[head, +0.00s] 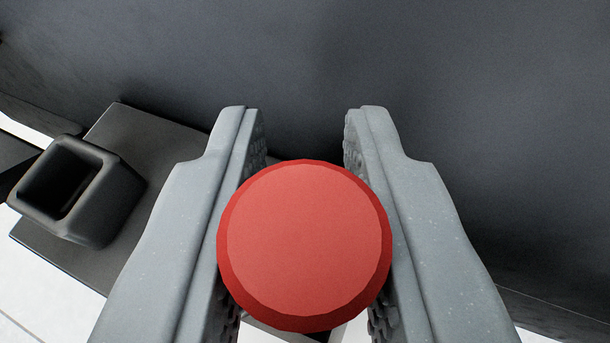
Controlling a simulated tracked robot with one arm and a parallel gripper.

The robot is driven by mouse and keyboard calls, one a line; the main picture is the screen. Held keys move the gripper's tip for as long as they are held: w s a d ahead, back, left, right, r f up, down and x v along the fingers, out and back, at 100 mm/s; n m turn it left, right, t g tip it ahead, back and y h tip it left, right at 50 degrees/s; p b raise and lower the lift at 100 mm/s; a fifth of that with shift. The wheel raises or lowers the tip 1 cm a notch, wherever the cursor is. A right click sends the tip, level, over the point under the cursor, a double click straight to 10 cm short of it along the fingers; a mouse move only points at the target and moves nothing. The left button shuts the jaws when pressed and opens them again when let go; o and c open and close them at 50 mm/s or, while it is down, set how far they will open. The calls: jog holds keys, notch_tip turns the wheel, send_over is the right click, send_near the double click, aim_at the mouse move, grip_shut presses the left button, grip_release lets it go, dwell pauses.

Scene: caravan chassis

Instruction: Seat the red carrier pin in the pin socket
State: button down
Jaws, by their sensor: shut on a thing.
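The red carrier pin (304,245) shows its round, bevelled end facing the camera, in the lower middle of the head view. My gripper (304,125) is shut on it, with one grey finger on each side. The pin hides most of what lies behind it. A dark square socket (78,192) with a hollow opening stands at the left, apart from the pin and left of my gripper. I cannot tell whether it is the pin socket.
The socket stands on a dark grey plate (150,140). A large dark grey wall or beam (480,120) fills the back and right. White floor (40,300) shows at the lower left.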

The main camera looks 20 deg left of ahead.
jog(key=c, duration=1.3)
grip_release()
jog(key=shift+o, duration=0.2)
jog(key=shift+s+d+r, duration=0.15)
jog(key=shift+s+r, duration=0.1)
jog(key=shift+s, duration=0.15)
jog(key=p+v, duration=0.2)
jog(key=v, duration=0.9)
jog(key=shift+p, duration=0.3)
jog(key=shift+f, duration=0.1)
